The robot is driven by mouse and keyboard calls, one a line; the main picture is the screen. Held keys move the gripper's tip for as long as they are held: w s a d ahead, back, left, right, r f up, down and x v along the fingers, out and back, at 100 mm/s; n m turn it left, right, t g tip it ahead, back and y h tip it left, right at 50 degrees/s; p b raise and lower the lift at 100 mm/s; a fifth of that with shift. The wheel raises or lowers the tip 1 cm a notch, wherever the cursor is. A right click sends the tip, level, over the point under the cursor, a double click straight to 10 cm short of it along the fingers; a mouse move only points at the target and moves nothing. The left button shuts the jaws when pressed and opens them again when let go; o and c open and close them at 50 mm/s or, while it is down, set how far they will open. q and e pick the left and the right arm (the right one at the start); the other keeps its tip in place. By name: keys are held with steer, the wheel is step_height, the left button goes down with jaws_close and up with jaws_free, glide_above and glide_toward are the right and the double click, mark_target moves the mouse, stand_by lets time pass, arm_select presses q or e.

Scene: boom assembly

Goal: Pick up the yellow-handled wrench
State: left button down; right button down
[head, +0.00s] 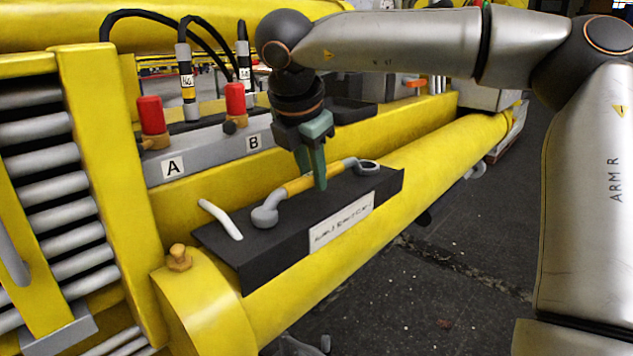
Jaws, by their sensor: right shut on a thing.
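The yellow-handled wrench (298,186) lies along a black tray (258,250) on the yellow boom. Its open-looking grey head is at the left and its ring end is at the right. My right gripper (320,180) points down from above and is shut on the wrench's yellow handle, near the ring end. The fingers hide a short part of the handle. The wrench appears at tray level; I cannot tell whether it is lifted clear. My left gripper is not in view.
A loose whitish rod (221,220) lies at the tray's left end. Red-capped valves (151,116) marked A and B stand behind on a grey block, with black hoses (150,14) above. A yellow cylinder (400,190) runs in front. Open floor (440,290) lies at right.

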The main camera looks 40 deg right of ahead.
steer(key=shift+r, duration=0.1)
stand_by(0.3)
step_height(320, 180, up, 10)
steer(key=shift+p, duration=0.45)
steer(key=c, duration=1.2)
jaws_free()
jaws_close()
